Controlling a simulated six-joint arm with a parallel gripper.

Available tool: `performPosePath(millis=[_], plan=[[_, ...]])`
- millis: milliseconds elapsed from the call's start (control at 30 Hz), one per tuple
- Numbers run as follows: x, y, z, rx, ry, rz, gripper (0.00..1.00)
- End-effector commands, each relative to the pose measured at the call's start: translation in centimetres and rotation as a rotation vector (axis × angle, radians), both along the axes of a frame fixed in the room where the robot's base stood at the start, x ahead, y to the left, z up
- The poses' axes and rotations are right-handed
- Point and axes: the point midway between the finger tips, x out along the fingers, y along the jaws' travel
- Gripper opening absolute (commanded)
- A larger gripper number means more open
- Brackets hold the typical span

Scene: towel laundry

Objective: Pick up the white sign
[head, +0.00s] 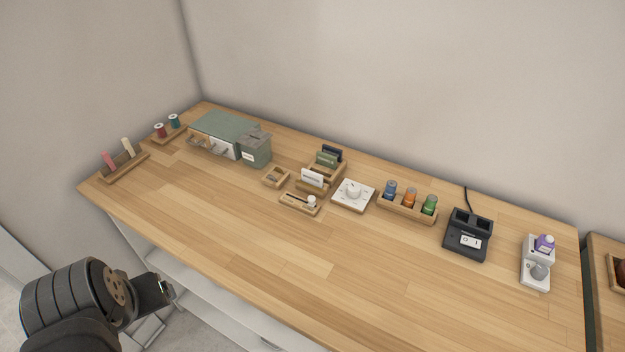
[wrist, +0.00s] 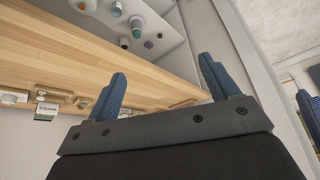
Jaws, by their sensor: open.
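A small white sign (head: 312,177) with dark lettering stands upright in a wooden holder near the middle of the table. A green sign (head: 326,159) and a dark one stand just behind it. A small white and green sign with lettering (wrist: 46,109) shows at the left of the wrist view; I cannot tell whether it is one sign or two overlapping. My gripper (head: 163,289) is at the lower left of the head view, off the table's front edge and far from the sign. In the wrist view its blue fingers (wrist: 163,86) are apart with nothing between them.
A bottle rack (head: 406,210), a black charger (head: 467,238) and a green box (head: 225,132) stand farther off. The table's front (head: 230,245) is clear.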

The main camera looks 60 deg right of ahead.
Motion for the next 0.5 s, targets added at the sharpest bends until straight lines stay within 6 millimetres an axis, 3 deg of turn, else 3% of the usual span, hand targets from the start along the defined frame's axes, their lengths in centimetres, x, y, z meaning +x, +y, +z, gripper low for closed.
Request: performPosePath(millis=[200,500], plan=[[3.0,-6.7,4.9,0.047,0.047,-0.203,0.80],[4.9,-18.2,9.4,0.119,0.101,-0.478,0.80]])
